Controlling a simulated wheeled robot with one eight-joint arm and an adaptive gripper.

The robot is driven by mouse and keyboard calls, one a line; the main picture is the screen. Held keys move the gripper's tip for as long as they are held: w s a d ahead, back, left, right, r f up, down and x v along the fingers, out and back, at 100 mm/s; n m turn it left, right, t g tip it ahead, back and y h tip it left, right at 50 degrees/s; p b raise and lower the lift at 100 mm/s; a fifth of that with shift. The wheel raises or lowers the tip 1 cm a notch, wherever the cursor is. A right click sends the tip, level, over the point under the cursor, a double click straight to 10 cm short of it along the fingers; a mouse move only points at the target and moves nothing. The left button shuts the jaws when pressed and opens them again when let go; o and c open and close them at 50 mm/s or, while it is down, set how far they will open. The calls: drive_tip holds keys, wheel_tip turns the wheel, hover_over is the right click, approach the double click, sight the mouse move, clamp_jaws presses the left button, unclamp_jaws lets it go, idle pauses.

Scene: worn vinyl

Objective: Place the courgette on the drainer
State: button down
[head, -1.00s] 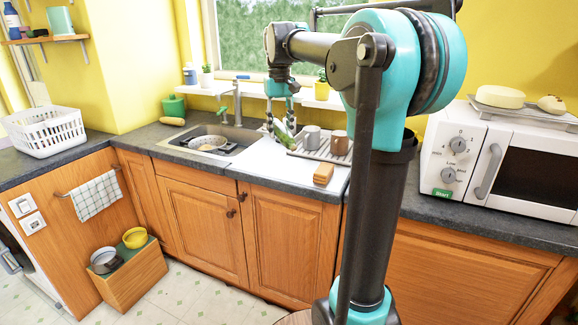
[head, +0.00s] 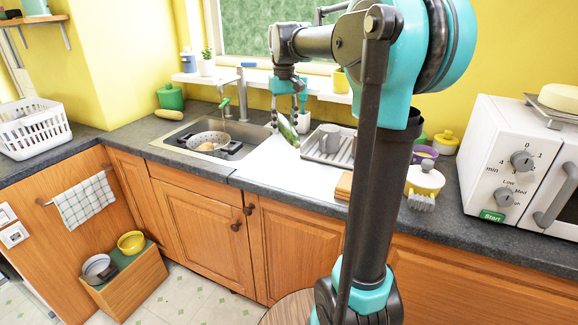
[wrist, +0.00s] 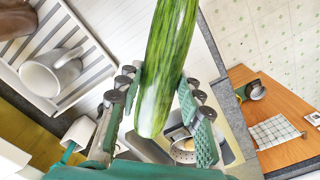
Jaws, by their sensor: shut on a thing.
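The courgette (head: 287,131) is a long green striped vegetable, held in the air between the sink and the drainer. My gripper (head: 291,107) is above it, pointing down, with its fingers closed around it. In the wrist view the courgette (wrist: 168,55) runs up out of the picture from between the two finger pads of my gripper (wrist: 160,105). The drainer (head: 316,152) is a ribbed rack on the worktop, just right of the courgette; it also shows at the upper left of the wrist view (wrist: 92,62). My arm hides the drainer's right end in the head view.
A grey mug (head: 329,138) stands on the drainer; a brown mug (wrist: 14,20) shows at the wrist view's corner. The sink (head: 180,140) holds a colander (head: 208,142).

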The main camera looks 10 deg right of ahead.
sight(285, 173)
wheel_tip(285, 173, down, 15)
drive_tip(key=shift+r, duration=0.2)
drive_tip(key=shift+f, duration=0.1)
drive_tip(key=c, duration=1)
unclamp_jaws()
wheel_tip(285, 173, up, 12)
drive_tip(key=shift+r, duration=0.15)
